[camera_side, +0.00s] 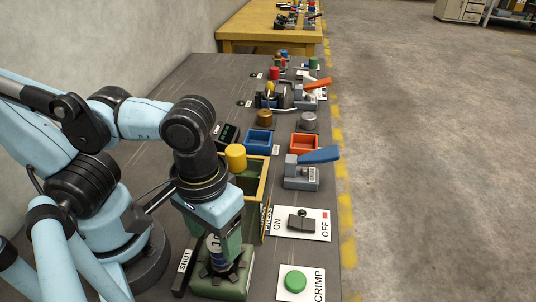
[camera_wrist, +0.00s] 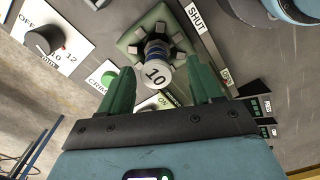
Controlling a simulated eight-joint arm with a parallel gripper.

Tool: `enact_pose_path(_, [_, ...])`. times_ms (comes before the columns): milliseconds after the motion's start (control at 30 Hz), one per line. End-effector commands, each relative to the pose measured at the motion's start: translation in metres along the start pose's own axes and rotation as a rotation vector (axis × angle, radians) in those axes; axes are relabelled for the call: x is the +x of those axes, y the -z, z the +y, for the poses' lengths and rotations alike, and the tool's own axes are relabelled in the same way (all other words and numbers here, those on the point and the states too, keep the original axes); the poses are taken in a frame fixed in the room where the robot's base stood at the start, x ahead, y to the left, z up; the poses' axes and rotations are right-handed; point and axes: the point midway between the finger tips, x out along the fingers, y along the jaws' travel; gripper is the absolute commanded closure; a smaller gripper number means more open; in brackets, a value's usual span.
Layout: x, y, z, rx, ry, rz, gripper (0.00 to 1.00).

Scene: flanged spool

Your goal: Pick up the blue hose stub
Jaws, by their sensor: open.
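The blue hose stub (camera_wrist: 155,49) stands in a ring of dark grey jaws on a green crimping base (camera_wrist: 133,42). Its white end, marked 10, faces the wrist camera. In the side view the stub (camera_side: 213,243) shows only partly, behind and beside a green finger, above the green base (camera_side: 222,291). My gripper (camera_wrist: 160,72) is open, with one green finger on each side of the stub's white end. In the side view my gripper (camera_side: 224,244) points down over the base. The wrist view shows gaps between the fingers and the white end.
A SHUT label (camera_side: 185,261) lies left of the base. A green CRIMP button (camera_side: 295,281) and an ON/OFF switch (camera_side: 302,222) are to the right. A yellow-walled bin (camera_side: 252,184) stands close behind my gripper. A blue-handled clamp (camera_side: 315,157) is farther back.

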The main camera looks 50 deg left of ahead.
Motion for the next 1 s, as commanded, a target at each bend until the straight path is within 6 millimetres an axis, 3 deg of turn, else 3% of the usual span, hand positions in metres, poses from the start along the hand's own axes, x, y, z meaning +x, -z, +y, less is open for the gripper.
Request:
enact_pose_path(500, [0.040,0.000,0.005,0.000,0.000,0.000,0.36])
enact_pose_path(867, [0.045,0.000,0.004,0.001,0.000,0.000,0.36])
enact_pose_path(1000, [0.045,0.000,0.004,0.001,0.000,0.000,0.53])
